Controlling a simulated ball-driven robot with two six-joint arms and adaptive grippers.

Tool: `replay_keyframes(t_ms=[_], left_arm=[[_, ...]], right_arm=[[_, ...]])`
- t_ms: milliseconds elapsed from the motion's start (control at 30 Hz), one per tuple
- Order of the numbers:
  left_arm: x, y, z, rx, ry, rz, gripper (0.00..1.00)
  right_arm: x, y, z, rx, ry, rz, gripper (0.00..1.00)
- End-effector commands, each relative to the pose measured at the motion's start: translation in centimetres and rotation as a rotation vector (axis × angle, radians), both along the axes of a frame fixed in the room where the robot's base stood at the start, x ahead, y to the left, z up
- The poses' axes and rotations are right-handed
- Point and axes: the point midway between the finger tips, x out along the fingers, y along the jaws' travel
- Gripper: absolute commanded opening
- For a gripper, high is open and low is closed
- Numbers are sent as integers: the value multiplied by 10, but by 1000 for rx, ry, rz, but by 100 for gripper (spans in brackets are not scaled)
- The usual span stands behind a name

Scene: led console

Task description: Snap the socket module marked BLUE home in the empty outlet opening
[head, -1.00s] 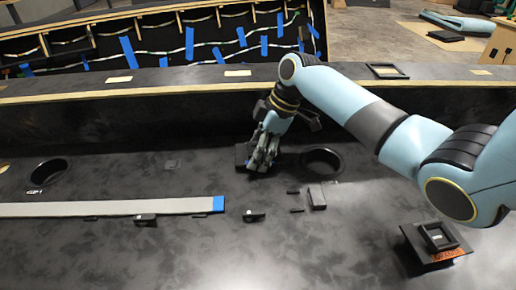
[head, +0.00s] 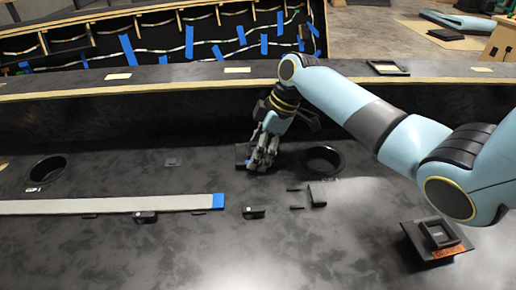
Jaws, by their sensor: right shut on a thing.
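My right gripper (head: 263,163) points down at the dark console deck, its fingers closed together. It is shut on a small dark piece that the fingers mostly hide; I cannot read a BLUE mark on it. A dark square block (head: 242,153) shows just left of the fingers, at deck level; I cannot tell whether it is the held socket module or the rim of the outlet opening. A black socket-like piece (head: 438,234) with an orange label sits on a dark square plate at lower right. My left gripper is not in view.
Round dark cups (head: 322,160) and (head: 47,168) are set in the deck. A grey strip with a blue end (head: 218,201) lies at left. Small black parts (head: 254,212) and a block (head: 317,195) lie in front of the gripper. A black frame (head: 388,68) rests on the ledge.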

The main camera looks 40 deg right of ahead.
Motion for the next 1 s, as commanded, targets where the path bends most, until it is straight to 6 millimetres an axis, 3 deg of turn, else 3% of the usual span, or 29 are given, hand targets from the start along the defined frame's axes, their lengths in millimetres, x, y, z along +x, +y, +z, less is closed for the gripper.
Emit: replay_keyframes(t_ms=[233, 267, 467, 767, 1000], left_arm=[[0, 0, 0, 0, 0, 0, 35], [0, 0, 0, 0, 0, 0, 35], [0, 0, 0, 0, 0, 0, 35], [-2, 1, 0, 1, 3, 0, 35], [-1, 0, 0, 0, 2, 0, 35]], right_arm=[[-1, 0, -2, 0, 3, -1, 37], [-1, 0, -2, 0, 3, -1, 75], [-1, 0, -2, 0, 3, -1, 100], [-1, -1, 1, -1, 2, -1, 100], [-8, -14, 35, -4, 0, 0, 100]])
